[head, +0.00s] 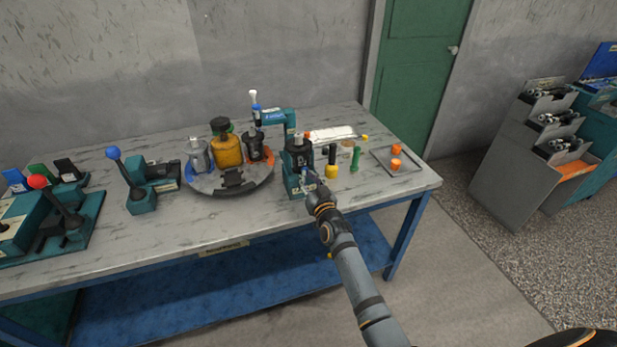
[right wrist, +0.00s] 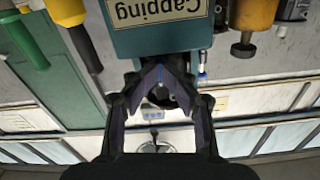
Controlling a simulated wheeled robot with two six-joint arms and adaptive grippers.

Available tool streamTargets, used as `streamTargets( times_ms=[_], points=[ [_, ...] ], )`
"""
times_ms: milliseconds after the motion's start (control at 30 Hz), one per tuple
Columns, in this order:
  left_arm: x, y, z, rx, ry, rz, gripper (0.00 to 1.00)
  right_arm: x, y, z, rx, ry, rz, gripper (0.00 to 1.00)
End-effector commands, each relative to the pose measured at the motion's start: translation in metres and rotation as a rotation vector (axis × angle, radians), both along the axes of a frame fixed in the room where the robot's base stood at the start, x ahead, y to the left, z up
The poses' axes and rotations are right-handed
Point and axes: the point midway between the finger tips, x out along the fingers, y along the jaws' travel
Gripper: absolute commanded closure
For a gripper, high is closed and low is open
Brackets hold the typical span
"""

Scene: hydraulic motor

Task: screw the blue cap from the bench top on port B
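My right gripper (head: 315,186) is at the front of the teal capping station (head: 292,184), near the bench's front edge. A dark motor body (head: 299,153) with a silver top stands in that station. In the right wrist view my fingers (right wrist: 163,78) slant towards each other just in front of the station's "Capping" face (right wrist: 160,38). A small dark and bluish shape shows between them, too unclear to name. A small blue-tipped part (right wrist: 203,72) is beside the right-hand finger. I cannot make out port B or clearly identify the blue cap. My left gripper is not in view.
A round turntable (head: 232,187) with an amber jar (head: 228,152) is left of the station. Yellow (head: 331,171) and green (head: 355,160) handled tools stand to its right, then a tray (head: 401,166) with orange caps. A blue-knobbed lever unit (head: 141,197) stands further left.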

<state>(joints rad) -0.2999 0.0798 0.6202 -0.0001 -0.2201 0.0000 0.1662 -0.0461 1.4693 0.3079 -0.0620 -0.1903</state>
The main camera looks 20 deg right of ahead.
Motion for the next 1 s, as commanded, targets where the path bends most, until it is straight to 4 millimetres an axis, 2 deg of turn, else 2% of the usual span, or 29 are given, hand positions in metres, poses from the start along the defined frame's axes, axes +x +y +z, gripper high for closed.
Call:
streamTargets(
  times_ms=[67,200,300,400,500,1000],
  points=[
    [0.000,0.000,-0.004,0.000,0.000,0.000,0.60,0.000,0.000,-0.002,-0.034,0.000,0.001,0.68],
    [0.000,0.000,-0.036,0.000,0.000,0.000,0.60,0.000,-0.001,-0.010,-0.344,-0.012,-0.001,0.68],
    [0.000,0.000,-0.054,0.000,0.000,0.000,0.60,0.000,-0.001,-0.009,-0.590,-0.018,-0.002,0.68],
    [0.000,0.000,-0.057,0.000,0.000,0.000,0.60,0.000,-0.001,-0.004,-0.781,-0.019,0.001,0.68],
    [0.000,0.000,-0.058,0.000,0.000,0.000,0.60,0.000,-0.002,-0.001,-0.884,-0.020,0.001,0.68],
    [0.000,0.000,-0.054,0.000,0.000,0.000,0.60,0.000,-0.002,0.001,-0.902,-0.022,0.001,0.68]
  ],
)
